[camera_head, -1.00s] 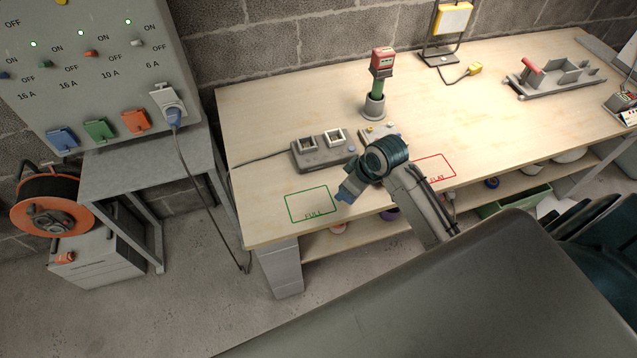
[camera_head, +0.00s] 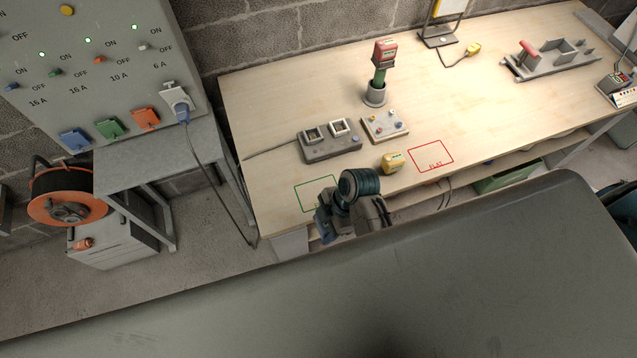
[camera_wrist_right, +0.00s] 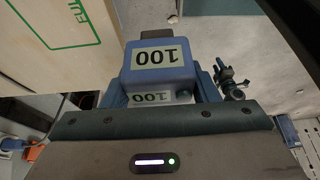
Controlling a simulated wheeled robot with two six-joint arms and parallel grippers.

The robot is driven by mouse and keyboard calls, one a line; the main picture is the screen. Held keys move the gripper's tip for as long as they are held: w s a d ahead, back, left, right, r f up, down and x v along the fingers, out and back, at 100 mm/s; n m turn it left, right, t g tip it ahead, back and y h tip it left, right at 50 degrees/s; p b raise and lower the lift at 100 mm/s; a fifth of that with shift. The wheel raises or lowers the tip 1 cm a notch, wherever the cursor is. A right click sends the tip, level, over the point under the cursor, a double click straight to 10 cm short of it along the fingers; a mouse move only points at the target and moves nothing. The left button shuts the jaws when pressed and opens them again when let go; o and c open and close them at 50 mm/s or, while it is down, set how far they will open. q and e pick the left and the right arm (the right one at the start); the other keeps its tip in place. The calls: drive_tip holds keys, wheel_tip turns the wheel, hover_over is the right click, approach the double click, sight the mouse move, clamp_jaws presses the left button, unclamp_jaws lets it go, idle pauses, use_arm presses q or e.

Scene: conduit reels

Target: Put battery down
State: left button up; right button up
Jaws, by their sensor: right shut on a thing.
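My right gripper (camera_head: 323,224) is shut on a blue battery labelled 100, which shows clearly in the right wrist view (camera_wrist_right: 160,62). In the head view the gripper is at the bench's front edge, just below the green FULL outline (camera_head: 299,198). My wrist covers part of that outline. In the right wrist view the green outline (camera_wrist_right: 55,45) is at upper left, beside the battery and apart from it. A yellow battery (camera_head: 393,162) sits on the bench, left of the red FLAT outline (camera_head: 431,156). My left gripper is not in view.
The wooden bench (camera_head: 270,95) holds a grey two-bay charger (camera_head: 330,146), a small panel with knobs (camera_head: 385,125) and a red-and-green tool in a round stand (camera_head: 375,95). A cable (camera_head: 215,180) hangs left of the bench. The red outline looks empty.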

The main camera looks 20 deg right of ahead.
drive_tip(key=w, duration=0.3)
drive_tip(key=w+d, duration=0.1)
drive_tip(key=w, duration=0.3)
drive_tip(key=w+d+f, duration=0.1)
drive_tip(key=w, duration=0.3)
drive_tip(key=shift+w, duration=0.25)
drive_tip(key=shift+w+d+f+b, duration=0.1)
drive_tip(key=shift+w+f+b, duration=0.2)
drive_tip(key=shift+w, duration=0.35)
drive_tip(key=shift+w+f+b, duration=0.1)
drive_tip(key=shift+w+b, duration=0.3)
drive_tip(key=shift+w, duration=0.2)
drive_tip(key=shift+w+r, duration=0.15)
drive_tip(key=shift+w, duration=0.05)
wheel_tip(320, 180, down, 4)
drive_tip(key=b, duration=0.4)
drive_tip(key=shift+r, duration=0.3)
drive_tip(key=o, duration=1)
drive_tip(key=shift+c, duration=0.2)
